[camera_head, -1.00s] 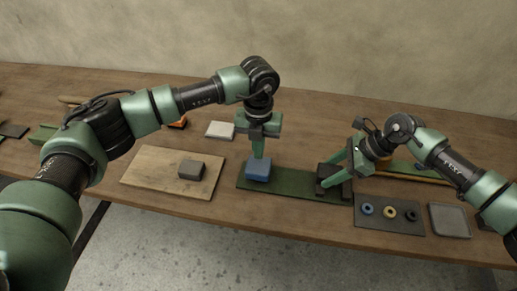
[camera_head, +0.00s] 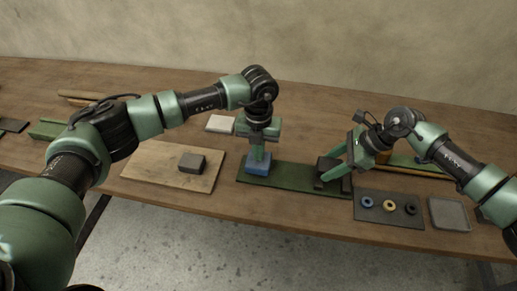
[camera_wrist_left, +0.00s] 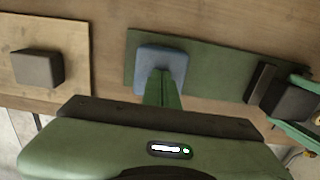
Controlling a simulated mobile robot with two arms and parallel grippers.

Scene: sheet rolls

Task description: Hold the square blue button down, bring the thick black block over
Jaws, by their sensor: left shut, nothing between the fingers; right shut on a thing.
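The square blue button (camera_head: 252,170) sits at the left end of a dark green base (camera_head: 290,180). My left gripper (camera_head: 258,163) is shut and empty, its fingertips down on the button's top; the button also shows in the left wrist view (camera_wrist_left: 146,60). The thick black block (camera_head: 328,164) is at the base's right end, between the fingers of my right gripper (camera_head: 340,163). The block also shows in the left wrist view (camera_wrist_left: 292,102). A dark upright piece (camera_wrist_left: 260,82) stands between block and button there. I cannot tell whether the block is clear of the base.
A wooden board (camera_head: 145,168) with a smaller dark block (camera_head: 191,163) lies to the left. A dark mat (camera_head: 385,217) with a blue, a yellow and a black ring lies at front right, beside a grey tray (camera_head: 449,214). A white pad (camera_head: 219,124) lies behind.

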